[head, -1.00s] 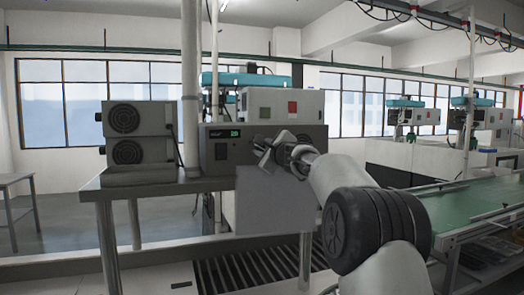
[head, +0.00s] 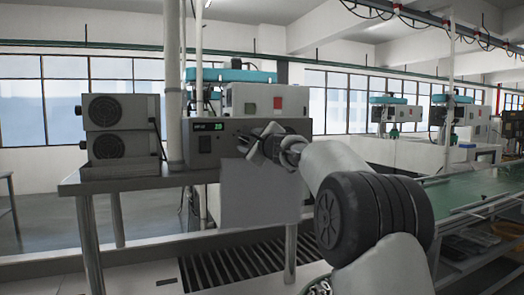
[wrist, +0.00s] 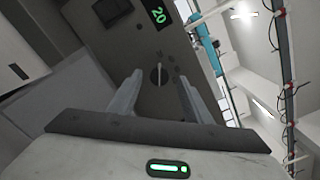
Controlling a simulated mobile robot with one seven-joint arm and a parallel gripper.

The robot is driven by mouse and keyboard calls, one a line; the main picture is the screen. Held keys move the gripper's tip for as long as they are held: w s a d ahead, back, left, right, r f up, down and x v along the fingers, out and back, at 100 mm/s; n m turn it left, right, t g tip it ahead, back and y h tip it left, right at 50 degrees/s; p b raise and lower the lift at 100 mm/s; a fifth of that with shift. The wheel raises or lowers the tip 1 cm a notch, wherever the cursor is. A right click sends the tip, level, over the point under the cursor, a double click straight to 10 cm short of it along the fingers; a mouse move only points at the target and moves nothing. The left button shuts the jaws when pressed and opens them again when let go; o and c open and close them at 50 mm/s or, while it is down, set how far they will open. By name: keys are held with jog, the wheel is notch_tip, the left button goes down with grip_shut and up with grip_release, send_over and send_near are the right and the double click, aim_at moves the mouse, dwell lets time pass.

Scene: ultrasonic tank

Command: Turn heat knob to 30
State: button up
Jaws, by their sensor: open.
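The grey control box (head: 204,160) sits on a metal table and carries a green display (wrist: 159,13) that reads 20 in the wrist view. My gripper (wrist: 158,82) is open, with one finger on each side of the knob in the picture. I cannot tell whether either finger touches it. In the head view my gripper (head: 262,143) is in front of the box's right part and hides the knob.
A dark switch (wrist: 112,10) is on the panel beside the display. Two stacked fan units (head: 119,127) stand on the table (head: 112,184) at left. A pale flat panel (head: 258,195) is below my gripper. A green conveyor (head: 470,193) is at right.

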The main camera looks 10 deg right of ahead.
jog(key=b+v, duration=0.4)
jog(key=v, duration=1)
jog(key=shift+s+b, duration=0.3)
jog(key=shift+s, duration=0.1)
